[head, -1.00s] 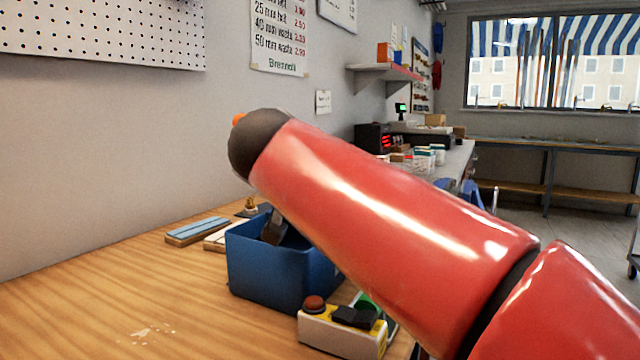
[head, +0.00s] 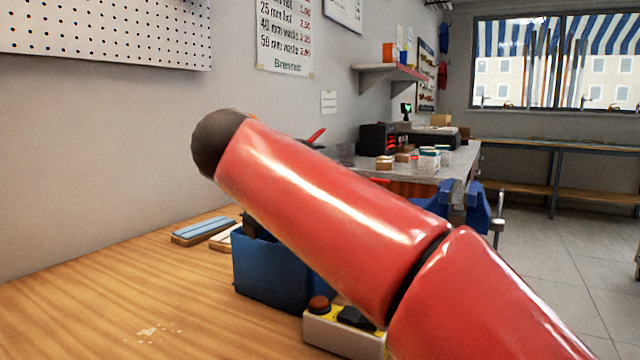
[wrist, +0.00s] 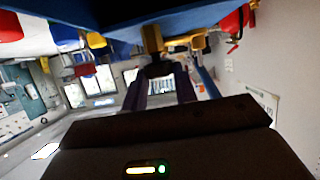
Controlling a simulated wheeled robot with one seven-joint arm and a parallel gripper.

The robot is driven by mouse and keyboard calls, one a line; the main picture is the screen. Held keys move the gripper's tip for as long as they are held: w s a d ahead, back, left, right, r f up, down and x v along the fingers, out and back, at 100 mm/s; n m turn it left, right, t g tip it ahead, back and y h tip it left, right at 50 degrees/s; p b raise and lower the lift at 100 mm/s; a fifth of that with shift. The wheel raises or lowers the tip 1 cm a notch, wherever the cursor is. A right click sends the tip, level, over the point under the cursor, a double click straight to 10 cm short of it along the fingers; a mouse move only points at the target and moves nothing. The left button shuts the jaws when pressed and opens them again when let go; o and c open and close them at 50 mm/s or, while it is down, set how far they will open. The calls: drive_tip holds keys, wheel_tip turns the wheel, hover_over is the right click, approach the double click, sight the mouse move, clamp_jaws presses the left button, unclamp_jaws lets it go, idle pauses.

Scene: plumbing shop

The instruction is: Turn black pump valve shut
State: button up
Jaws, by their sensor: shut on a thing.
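In the wrist view, which looks upside down, my gripper (wrist: 161,82) has its two fingers closed around a small dark handle (wrist: 160,69). The handle seems to be the black pump valve, but the picture is dark and small. It sits against a brass-coloured fitting (wrist: 152,39) under a broad blue surface (wrist: 105,14). I cannot tell the handle's exact angle. In the head view my red arm crosses the middle, and my gripper and the valve are hidden from sight.
On the wooden bench (head: 90,305) stand a blue bin (head: 268,272), a control box (head: 335,328) with a red button, and a blue-topped block (head: 203,228). The bench's left front is mostly clear. A further counter (head: 455,160) holds small containers.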

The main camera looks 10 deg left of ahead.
drive_tip(key=o, duration=0.7)
drive_tip(key=shift+a+f, duration=0.1)
drive_tip(key=shift+f, duration=0.05)
drive_tip(key=shift+s, duration=0.1)
drive_tip(key=v, duration=0.7)
drive_tip(key=shift+s, duration=0.25)
drive_tip(key=shift+s+a, duration=0.1)
drive_tip(key=shift+a, duration=0.05)
